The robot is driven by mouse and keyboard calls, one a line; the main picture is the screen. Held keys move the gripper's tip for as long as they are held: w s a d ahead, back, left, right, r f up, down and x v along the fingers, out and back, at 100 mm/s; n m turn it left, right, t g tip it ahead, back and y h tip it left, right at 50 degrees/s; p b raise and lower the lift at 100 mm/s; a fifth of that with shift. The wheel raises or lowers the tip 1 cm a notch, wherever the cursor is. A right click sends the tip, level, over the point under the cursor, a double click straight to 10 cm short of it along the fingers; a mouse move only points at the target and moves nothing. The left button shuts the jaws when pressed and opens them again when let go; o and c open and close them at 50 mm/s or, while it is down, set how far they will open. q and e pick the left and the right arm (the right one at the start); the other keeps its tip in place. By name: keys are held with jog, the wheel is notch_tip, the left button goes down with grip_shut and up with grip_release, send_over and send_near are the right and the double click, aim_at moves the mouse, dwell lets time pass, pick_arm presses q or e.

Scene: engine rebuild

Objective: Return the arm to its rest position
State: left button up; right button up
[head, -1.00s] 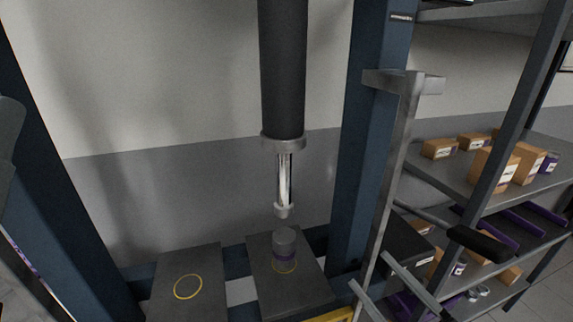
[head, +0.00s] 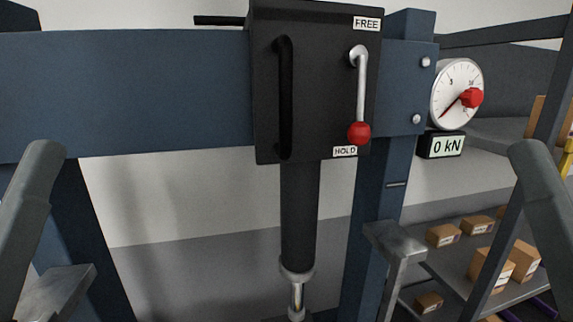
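In the head view only grey links of my arms show, one at the left edge (head: 30,215) and one at the right edge (head: 555,215). Neither gripper is in view, so I cannot see whether they are open or hold anything. Between the arms stands a blue press frame (head: 130,95) with a black head unit (head: 320,90). Its lever (head: 361,95) with a red knob points down beside the HOLD label. The dark press cylinder (head: 301,215) hangs below, with a shiny rod (head: 297,297) under it.
A round gauge (head: 450,92) and a display (head: 442,145) reading 0 kN are on the right post. A metal bracket (head: 395,240) projects from that post. Shelves with cardboard boxes (head: 492,268) stand behind at the right.

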pick_arm(q)
notch_tip(320, 180, up, 20)
jog(key=p, duration=1.6)
pick_arm(e)
notch_tip(320, 180, up, 20)
pick_arm(q)
notch_tip(320, 180, down, 38)
jog(key=b, duration=3.8)
jog(key=shift+f, duration=0.15)
pick_arm(e)
notch_tip(320, 180, down, 38)
jog(key=shift+f, duration=0.15)
pick_arm(q)
jog(key=shift+a+y, duration=0.15)
jog(key=shift+y, duration=0.15)
pick_arm(e)
jog(key=shift+w+a, duration=0.1)
